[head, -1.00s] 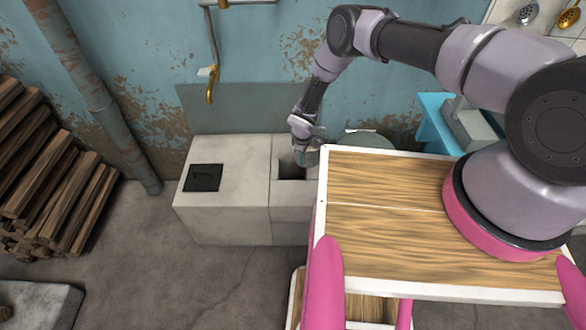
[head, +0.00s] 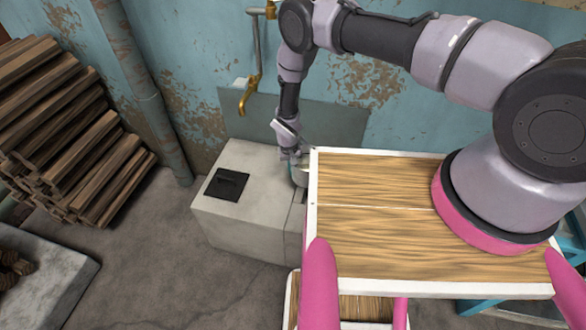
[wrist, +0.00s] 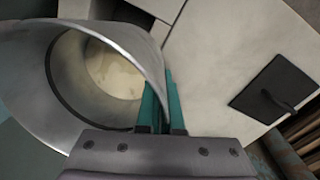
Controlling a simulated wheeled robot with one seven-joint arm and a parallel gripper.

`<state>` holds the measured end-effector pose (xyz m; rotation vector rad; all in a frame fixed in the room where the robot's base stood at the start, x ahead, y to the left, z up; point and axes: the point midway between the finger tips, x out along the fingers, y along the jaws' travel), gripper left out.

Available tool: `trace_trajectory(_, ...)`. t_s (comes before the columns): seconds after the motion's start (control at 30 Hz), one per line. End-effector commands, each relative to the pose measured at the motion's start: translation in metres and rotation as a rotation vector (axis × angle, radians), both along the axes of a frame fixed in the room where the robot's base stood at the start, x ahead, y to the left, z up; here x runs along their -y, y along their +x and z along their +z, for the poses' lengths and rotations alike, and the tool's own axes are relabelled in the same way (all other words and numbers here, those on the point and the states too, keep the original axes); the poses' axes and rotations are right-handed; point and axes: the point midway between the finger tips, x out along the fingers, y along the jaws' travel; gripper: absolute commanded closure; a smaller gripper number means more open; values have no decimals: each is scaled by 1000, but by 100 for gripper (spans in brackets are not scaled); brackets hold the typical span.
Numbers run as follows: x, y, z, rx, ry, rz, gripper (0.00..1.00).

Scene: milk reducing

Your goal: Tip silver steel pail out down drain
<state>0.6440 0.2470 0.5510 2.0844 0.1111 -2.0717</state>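The silver steel pail (wrist: 45,80) fills the left of the wrist view, its mouth facing the camera and pale cream-coloured contents showing at its bottom. My gripper (wrist: 160,105) is shut on the pail's rim, with the teal fingers on either side of the wall. In the head view my gripper (head: 292,156) is over the right part of the pale stone block, and only a sliver of the pail (head: 299,177) shows beside my wooden top. A dark square recess (wrist: 134,14) in the block shows at the top of the wrist view, partly hidden by the pail. I cannot tell whether it is the drain.
The pale block (head: 245,225) has a black square lid with a handle (head: 227,184), which also shows in the wrist view (wrist: 275,90). A brass tap (head: 248,92) hangs above it. Stacked firewood (head: 70,130) stands at the left. Floor between is clear.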

Motion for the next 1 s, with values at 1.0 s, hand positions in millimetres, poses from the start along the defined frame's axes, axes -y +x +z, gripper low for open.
trace_trajectory(1.0,-9,1,-14,48,203,-51,100)
